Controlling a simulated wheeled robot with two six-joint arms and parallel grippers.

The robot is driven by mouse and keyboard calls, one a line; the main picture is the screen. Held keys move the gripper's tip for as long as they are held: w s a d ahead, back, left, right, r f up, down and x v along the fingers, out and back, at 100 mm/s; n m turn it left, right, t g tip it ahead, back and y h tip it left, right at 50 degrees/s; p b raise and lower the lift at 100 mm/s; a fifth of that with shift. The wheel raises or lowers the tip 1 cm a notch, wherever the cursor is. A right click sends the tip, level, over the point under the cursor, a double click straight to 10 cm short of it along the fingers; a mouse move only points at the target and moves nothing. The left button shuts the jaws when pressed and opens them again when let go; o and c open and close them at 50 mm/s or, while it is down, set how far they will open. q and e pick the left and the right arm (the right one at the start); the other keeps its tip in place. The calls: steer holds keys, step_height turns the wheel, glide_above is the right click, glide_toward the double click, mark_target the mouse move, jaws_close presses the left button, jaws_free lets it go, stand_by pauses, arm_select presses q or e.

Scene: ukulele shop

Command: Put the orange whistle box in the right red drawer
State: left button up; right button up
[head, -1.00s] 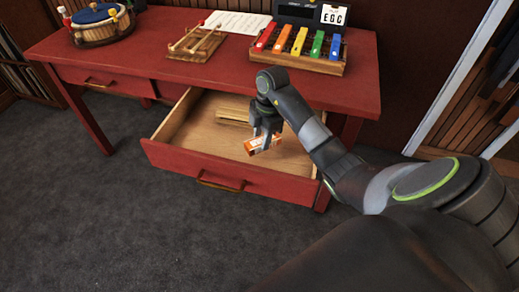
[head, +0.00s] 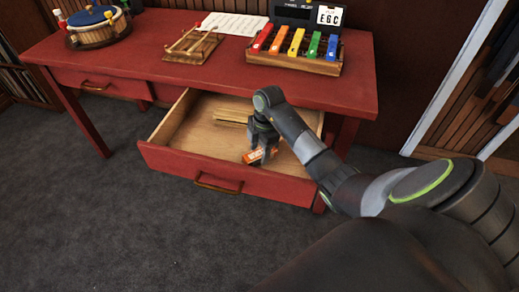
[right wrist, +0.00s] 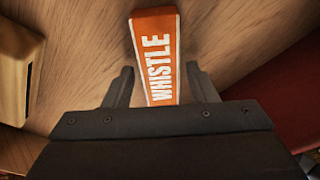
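The orange whistle box (head: 256,156) is inside the open right red drawer (head: 215,174), near its front wall. In the right wrist view the box (right wrist: 155,50) shows its orange face with white "WHISTLE" lettering against the wooden drawer floor. My right gripper (head: 263,149) is down in the drawer at the box. In the right wrist view its two fingers (right wrist: 160,88) stand apart, with a visible gap on each side of the box. The near end of the box is hidden by the gripper body. My left gripper is not in view.
A light wooden object (head: 235,117) lies at the back of the drawer, and a wooden block (right wrist: 20,75) shows at left in the wrist view. The red table (head: 130,60) carries a drum, mallets on a board, a paper sheet and coloured bars (head: 296,42). The drawer's left side is clear.

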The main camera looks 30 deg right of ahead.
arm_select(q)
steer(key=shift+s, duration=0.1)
arm_select(e)
steer(key=shift+o, duration=0.3)
steer(key=shift+r, duration=0.15)
arm_select(q)
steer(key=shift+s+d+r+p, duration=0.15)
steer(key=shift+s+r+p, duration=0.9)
steer(key=shift+p, duration=0.95)
arm_select(e)
step_height(320, 180, up, 12)
steer(key=d, duration=0.1)
steer(key=shift+d, duration=0.4)
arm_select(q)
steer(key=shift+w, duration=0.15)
